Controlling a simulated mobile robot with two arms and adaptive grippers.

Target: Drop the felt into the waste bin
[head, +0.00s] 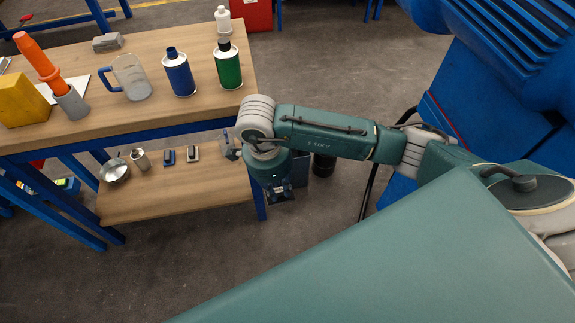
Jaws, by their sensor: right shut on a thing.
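My right gripper (281,194) hangs at the end of my right arm, pointing down beside the right end of the workbench. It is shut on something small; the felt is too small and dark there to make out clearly. A dark grey, flat-sided thing (300,170) stands on the floor just behind the gripper, partly hidden by my arm. A black round thing (323,166) is right of it, also partly covered. I cannot tell which of these is the waste bin. My left gripper is not in view.
The workbench (120,125) holds a blue can (179,73), a green can (228,66), a jug (131,78) and a yellow block (21,100). Its lower shelf (190,195) carries small items. A blue machine (500,90) stands right. Floor in front of the shelf is clear.

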